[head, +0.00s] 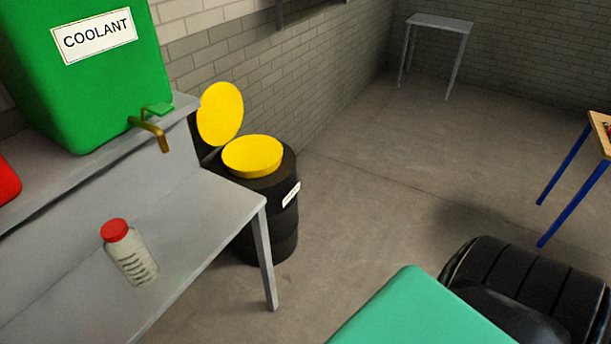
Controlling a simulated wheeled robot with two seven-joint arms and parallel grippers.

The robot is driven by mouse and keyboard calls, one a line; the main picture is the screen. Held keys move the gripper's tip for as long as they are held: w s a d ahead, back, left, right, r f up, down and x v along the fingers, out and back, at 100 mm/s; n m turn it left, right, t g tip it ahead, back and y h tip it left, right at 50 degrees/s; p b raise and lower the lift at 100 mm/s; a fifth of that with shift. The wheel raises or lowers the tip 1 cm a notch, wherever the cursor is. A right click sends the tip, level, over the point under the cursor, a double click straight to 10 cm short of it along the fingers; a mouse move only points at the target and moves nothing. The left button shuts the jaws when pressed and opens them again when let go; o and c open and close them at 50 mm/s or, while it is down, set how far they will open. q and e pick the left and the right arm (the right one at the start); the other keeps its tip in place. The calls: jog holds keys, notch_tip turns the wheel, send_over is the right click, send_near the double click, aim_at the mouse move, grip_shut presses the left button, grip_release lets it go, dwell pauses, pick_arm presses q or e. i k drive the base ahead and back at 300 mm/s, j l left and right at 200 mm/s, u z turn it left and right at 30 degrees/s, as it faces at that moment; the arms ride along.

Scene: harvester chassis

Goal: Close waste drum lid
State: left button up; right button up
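The waste drum (285,217) is black with a small white label and stands on the floor behind the grey bench. Its yellow lid (220,114) stands raised, near upright, on the far left side of the drum top. A yellow round piece (253,156) sits on the drum top; whether it is a funnel or a rim I cannot tell. The drum's lower left part is hidden by the bench. Neither of my grippers shows in the head view.
A grey bench (190,223) with a red-capped bottle (128,255) is in front of the drum. A green coolant container (95,75) with a tap stands on the shelf. A green panel (420,312) and black tyre (530,285) are at lower right. The floor right of the drum is clear.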

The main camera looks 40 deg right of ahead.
aim_at(219, 117)
jog(key=z, duration=1)
jog(key=i+l+u, duration=0.15)
jog(key=i+l, duration=0.35)
jog(key=i+l+u, duration=0.15)
jog(key=i+l, duration=0.4)
jog(key=i+l+u, duration=0.15)
jog(key=i+l, duration=0.3)
jog(key=l, duration=0.25)
